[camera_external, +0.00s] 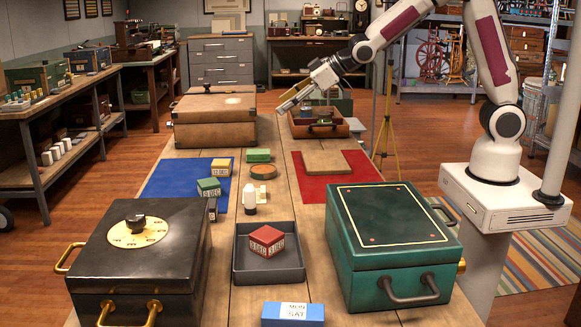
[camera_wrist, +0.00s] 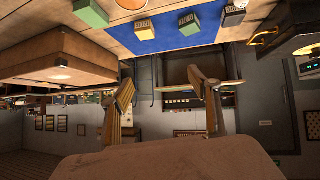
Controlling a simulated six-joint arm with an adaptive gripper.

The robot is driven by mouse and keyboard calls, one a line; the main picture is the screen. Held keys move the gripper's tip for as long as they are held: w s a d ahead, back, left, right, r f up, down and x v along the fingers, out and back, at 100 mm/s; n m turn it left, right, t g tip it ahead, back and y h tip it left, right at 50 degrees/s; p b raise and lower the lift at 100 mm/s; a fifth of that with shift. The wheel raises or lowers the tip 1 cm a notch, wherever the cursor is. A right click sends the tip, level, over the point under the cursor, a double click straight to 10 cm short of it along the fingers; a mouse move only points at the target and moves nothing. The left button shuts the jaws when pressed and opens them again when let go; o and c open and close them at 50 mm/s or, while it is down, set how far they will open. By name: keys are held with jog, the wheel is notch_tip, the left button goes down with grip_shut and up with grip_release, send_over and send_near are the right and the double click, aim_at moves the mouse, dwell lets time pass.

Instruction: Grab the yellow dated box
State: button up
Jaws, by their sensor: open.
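The yellow dated box (camera_external: 221,166) sits at the right edge of the blue mat (camera_external: 165,180), near its far corner, in the external view. In the wrist view, which looks upside down, the yellow box (camera_wrist: 142,28) is near the top on the blue mat (camera_wrist: 172,35), with dark lettering on its side. My gripper (camera_external: 293,98) is raised above the far part of the table, to the right of and beyond the yellow box. Its two fingers stand well apart and empty in the wrist view (camera_wrist: 166,92).
A brown case (camera_external: 214,118) stands behind. A tray (camera_external: 268,272) holds a red dated box (camera_external: 266,241).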

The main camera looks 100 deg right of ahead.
jog(key=w+d+f+t, duration=0.2)
jog(key=w+d+f, duration=0.3)
jog(key=w+f, duration=0.35)
jog(key=t+y, duration=0.1)
send_near(230, 164)
jog(key=shift+w+r, duration=0.2)
jog(key=shift+w, duration=0.65)
jog(key=shift+w+d+f, duration=0.1)
jog(key=shift+d+f, duration=0.05)
jog(key=shift+f, duration=0.5)
jog(key=shift+w, duration=0.1)
jog(key=shift+x, duration=1.15)
jog(key=shift+w, duration=0.15)
